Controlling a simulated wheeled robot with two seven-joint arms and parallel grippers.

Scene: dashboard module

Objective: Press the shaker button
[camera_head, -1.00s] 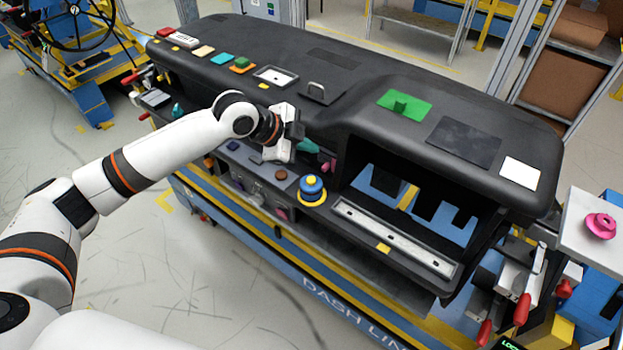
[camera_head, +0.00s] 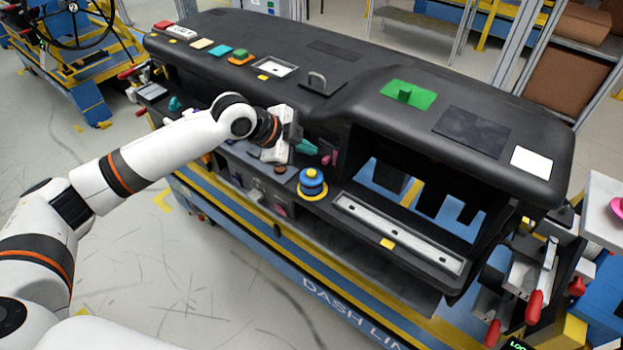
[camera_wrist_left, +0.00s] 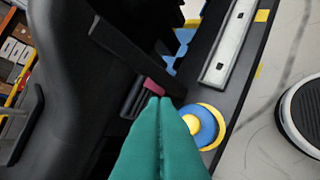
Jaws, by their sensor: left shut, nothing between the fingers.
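No label marks any control as the shaker button, so I cannot tell which one it is. A round blue knob with a yellow top (camera_head: 312,182) stands on a yellow base on the dashboard's lower ledge; it also shows in the left wrist view (camera_wrist_left: 203,126). A pink piece (camera_head: 327,157) sits in the dashboard's front recess, just beyond my fingertips in the left wrist view (camera_wrist_left: 153,87). My left gripper (camera_head: 308,148) has teal fingers, shut and empty, above and behind the blue knob. Whether the tips touch the pink piece is unclear. My right gripper is not in view.
The black dashboard (camera_head: 330,80) carries coloured pads and blocks along its top, including a green block (camera_head: 405,94) and a white plate (camera_head: 530,162). A metal strip (camera_head: 400,232) lies on the lower ledge. Red-handled clamps (camera_head: 534,307) stand at the right end.

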